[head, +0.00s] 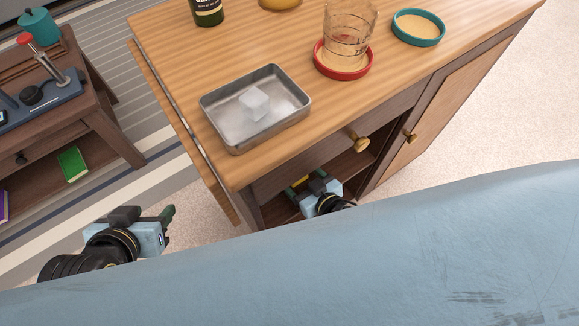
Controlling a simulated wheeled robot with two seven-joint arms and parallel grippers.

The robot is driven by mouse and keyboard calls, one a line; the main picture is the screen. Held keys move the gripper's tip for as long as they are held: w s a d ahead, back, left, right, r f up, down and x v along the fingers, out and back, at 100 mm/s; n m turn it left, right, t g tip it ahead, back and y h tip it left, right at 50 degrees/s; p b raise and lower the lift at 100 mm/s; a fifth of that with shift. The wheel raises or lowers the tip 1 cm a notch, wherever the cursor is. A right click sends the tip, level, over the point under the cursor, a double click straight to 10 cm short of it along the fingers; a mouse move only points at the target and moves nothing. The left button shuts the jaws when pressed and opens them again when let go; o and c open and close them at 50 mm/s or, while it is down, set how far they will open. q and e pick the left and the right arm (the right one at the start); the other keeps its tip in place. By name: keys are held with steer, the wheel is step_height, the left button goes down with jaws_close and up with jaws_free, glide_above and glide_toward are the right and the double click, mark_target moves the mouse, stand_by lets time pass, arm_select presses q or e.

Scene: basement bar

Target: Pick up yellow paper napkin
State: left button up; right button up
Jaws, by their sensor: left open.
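A small yellow patch (301,181) shows at the open front of the wooden cabinet, beside my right gripper; it may be the yellow paper napkin, but too little is visible to tell. My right gripper (308,186) is low at the cabinet's open compartment, close to the yellow patch. Its fingers are partly hidden and I cannot tell whether they are open or shut. My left gripper (148,222) is open, to the left of the cabinet and above the striped rug, with nothing seen between its fingers.
The wooden cabinet top (203,47) bears a metal tray (223,122) with an ice cube (255,103), a glass (350,28) on a red coaster (343,72), a teal coaster (418,38) and a bottle (208,12). Brass knobs (358,141) stick out in front. A dark side table (105,130) stands left.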

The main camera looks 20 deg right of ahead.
mark_target(295, 173)
steer(key=b+x, duration=0.1)
steer(key=x, duration=0.1)
steer(key=shift+w+f, duration=0.15)
steer(key=shift+w, duration=0.2)
steer(key=shift+w+a, duration=0.15)
steer(key=shift+w, duration=0.1)
arm_select(q)
steer(key=w+d+r+t+h, duration=0.1)
steer(key=w+d+r+t, duration=0.1)
steer(key=w+r+t, duration=0.2)
steer(key=shift+w+d+r+h, duration=0.2)
steer(key=shift+w+r+h, duration=0.1)
steer(key=shift+r, duration=0.15)
arm_select(e)
steer(key=c, duration=1)
